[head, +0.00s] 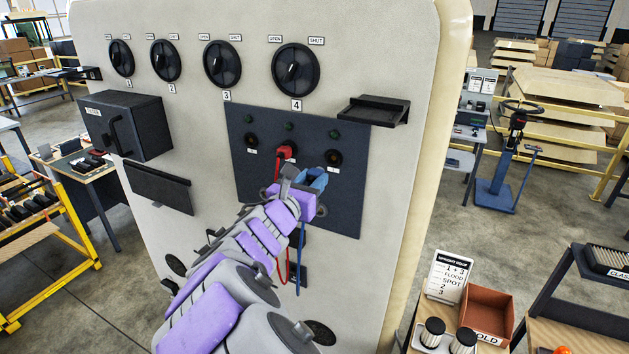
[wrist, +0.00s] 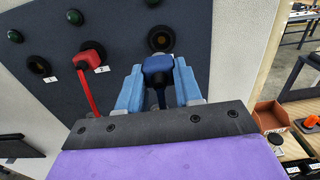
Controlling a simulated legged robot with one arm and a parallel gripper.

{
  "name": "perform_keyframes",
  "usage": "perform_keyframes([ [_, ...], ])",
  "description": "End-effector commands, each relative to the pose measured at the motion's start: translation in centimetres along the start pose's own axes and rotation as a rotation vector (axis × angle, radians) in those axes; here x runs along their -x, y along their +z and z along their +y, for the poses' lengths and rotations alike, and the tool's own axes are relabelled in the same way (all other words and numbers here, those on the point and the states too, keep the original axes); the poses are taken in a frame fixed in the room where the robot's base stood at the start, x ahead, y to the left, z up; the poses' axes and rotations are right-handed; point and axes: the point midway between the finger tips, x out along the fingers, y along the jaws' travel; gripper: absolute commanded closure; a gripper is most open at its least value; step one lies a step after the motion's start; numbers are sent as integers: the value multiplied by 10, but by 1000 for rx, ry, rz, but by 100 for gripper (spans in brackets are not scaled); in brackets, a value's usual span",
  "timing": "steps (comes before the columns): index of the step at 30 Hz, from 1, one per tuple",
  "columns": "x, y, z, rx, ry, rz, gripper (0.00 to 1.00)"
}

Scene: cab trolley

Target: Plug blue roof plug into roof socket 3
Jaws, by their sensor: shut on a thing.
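My gripper (head: 313,180) is in front of the dark panel, just below socket 3. In the wrist view its two blue fingers (wrist: 158,84) are shut on the blue plug (wrist: 157,70). The plug's cable hangs down between the fingers. Roof socket 3 (wrist: 160,38) is a dark round hole with a brassy ring, just above the plug; it also shows in the head view (head: 334,157) and looks empty. The plug's tip is hidden, and its gap to the panel is hard to judge.
A red plug (head: 284,153) sits in socket 2, close left of my gripper, with its cable hanging down. Socket 1 (head: 251,141) is empty. A black shelf (head: 374,109) juts out at the panel's upper right. Green lamps (head: 289,126) sit above the sockets.

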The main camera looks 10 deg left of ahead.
Motion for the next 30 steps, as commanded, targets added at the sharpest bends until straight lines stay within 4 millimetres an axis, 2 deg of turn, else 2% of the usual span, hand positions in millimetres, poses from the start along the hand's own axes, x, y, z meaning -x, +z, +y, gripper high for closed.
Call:
perform_keyframes([
  [14, -5, 0, -5, -3, -1, 2, 100],
  [30, -46, 0, -2, -3, -2, 2, 100],
])
